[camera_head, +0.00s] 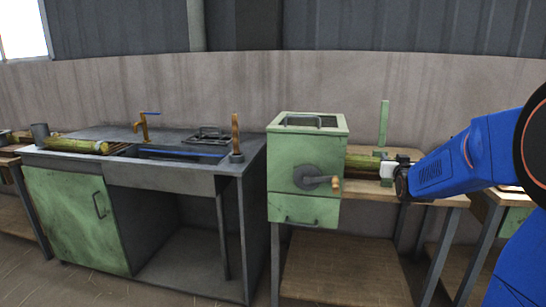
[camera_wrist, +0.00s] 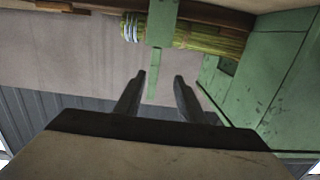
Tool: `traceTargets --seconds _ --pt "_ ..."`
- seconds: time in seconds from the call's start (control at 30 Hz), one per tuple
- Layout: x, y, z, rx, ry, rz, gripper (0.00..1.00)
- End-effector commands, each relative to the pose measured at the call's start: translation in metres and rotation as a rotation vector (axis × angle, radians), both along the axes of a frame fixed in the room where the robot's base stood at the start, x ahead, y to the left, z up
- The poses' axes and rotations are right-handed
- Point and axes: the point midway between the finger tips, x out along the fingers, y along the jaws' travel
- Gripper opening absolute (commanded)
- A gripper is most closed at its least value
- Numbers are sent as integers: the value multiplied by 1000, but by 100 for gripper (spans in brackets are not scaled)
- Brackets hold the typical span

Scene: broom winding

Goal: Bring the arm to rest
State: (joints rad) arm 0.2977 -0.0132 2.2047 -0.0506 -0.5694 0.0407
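My blue arm (camera_head: 455,160) reaches in from the right in the head view, its end beside the green machine's bench. My gripper (camera_wrist: 159,80) is open in the wrist view, its two dark fingers apart with nothing held between them. In the head view its fingers are too small to make out. A yellow-green straw bundle (camera_head: 362,163) lies at the right side of the green winding machine (camera_head: 285,170). In the wrist view the bundle (camera_wrist: 205,38), with pale bands at one end, lies beyond the fingertips, apart from them. A green upright (camera_wrist: 162,25) crosses in front of it.
The machine's crank handle (camera_head: 318,180) sticks out at its front. A wooden bench (camera_head: 425,192) stands under the gripper. A grey sink counter (camera_head: 75,160) with a tap and another straw bundle (camera_head: 75,146) stands at the left. A bare wall (camera_head: 440,90) runs behind.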

Motion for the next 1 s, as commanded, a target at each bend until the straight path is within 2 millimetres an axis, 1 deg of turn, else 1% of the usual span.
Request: traceTargets --seconds 0.07,0.27,0.47,0.57,0.6,0.77,0.8,0.87,0.9,0.97,1.0 --pt "-16 16 0 12 48 12 36" --pt "-71 61 -16 51 220 49 36" --pt "-137 101 -38 85 398 88 36" --pt "-174 120 -51 99 486 108 36" --pt "-189 127 -56 104 521 116 36" --pt "-254 153 -79 123 665 149 36" --pt "-270 159 -84 127 700 157 36" --pt "-296 167 -94 131 754 170 36" --pt "-313 172 -100 134 790 178 36" --pt "-340 179 -109 138 845 190 36" --pt "-357 184 -115 139 880 198 36"
